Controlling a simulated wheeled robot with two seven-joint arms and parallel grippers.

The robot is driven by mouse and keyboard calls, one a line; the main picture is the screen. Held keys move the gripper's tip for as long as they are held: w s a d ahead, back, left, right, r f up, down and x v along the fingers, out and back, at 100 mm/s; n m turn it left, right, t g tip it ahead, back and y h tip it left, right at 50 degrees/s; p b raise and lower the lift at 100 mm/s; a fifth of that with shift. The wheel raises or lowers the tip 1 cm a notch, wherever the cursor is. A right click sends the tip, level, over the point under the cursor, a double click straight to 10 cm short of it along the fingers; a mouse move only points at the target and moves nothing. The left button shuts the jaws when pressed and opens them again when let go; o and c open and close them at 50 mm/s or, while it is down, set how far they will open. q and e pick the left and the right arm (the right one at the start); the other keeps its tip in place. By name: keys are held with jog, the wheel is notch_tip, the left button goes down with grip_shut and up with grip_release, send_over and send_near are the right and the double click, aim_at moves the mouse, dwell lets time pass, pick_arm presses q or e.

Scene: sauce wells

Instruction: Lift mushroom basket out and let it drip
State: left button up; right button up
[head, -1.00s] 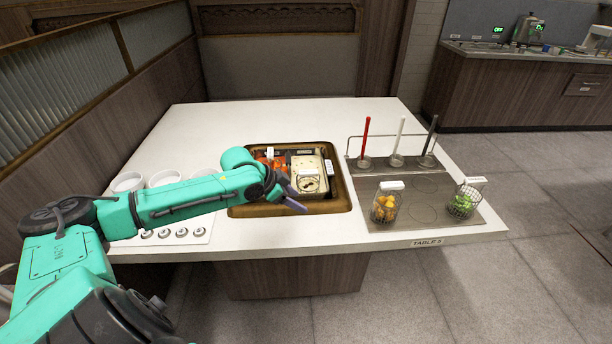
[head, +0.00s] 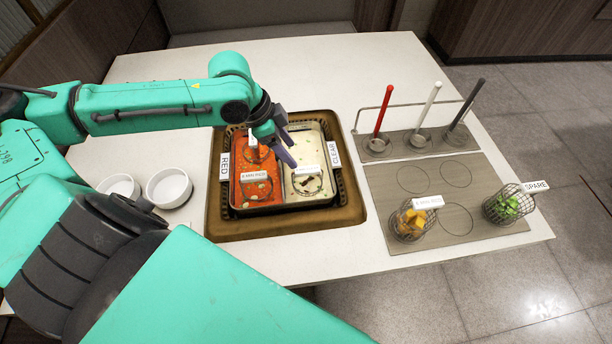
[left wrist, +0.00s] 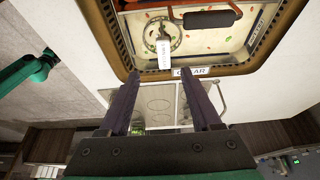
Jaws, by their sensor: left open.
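The pot (head: 212,200) has a red broth well on the left and a pale well marked CLEAR on the right. A wire basket (head: 307,188) with brownish pieces, likely the mushroom basket, sits in the pale broth with a white tag on its near side. It also shows in the left wrist view (left wrist: 176,39), its white tag toward my fingers. My left gripper (head: 284,142) is open and empty above the pale well's upper left part, apart from the basket. Its two purple fingers (left wrist: 164,105) are spread in the left wrist view. My right gripper is not in view.
The red well holds two baskets, the nearer (head: 257,187) tagged. On the right, a grey panel (head: 385,190) carries a basket of yellow pieces (head: 409,222) and a green one (head: 500,207). Red, white and dark upright handles (head: 430,105) stand behind. Two white bowls (head: 168,187) are at left.

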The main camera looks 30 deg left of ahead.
aim_at(306, 169)
pick_arm(q)
jog(key=x, duration=0.4)
jog(key=shift+s+d, duration=0.15)
jog(key=shift+d, duration=0.05)
jog(key=x, duration=0.7)
jog(key=shift+w+a+f+b, duration=0.2)
jog(key=shift+w+f+b, duration=0.1)
jog(key=shift+w, duration=0.15)
jog(key=shift+a+f, duration=0.1)
grip_shut()
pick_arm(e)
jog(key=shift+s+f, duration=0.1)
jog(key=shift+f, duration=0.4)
